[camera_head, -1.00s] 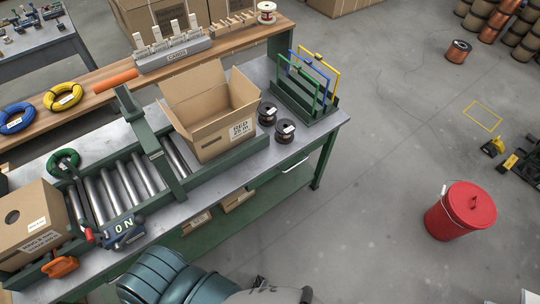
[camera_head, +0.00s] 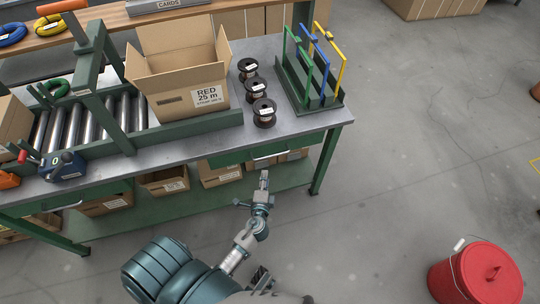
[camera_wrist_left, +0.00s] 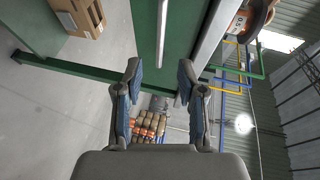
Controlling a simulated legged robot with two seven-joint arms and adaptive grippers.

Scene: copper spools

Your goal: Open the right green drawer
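The right green drawer (camera_head: 233,159) sits under the table's front edge and appears shut. Its pale bar handle (camera_head: 270,155) faces me. My left gripper (camera_head: 264,176) is just in front of and below the handle. In the left wrist view my left gripper (camera_wrist_left: 159,82) is open and empty, with its two fingers apart. The pale handle bar (camera_wrist_left: 162,30) lies ahead, lined up with the gap between the fingers and not gripped. The green drawer front (camera_wrist_left: 180,45) is behind it. My right gripper is not in view.
On the table (camera_head: 310,122) stand an open carton (camera_head: 170,90), several dark spools (camera_head: 264,112) and a rack (camera_head: 290,80) with coloured frames. Cartons (camera_head: 220,172) sit on the lower shelf. A table leg (camera_head: 325,165) is right of the drawer. A red bin (camera_head: 475,275) stands on open floor.

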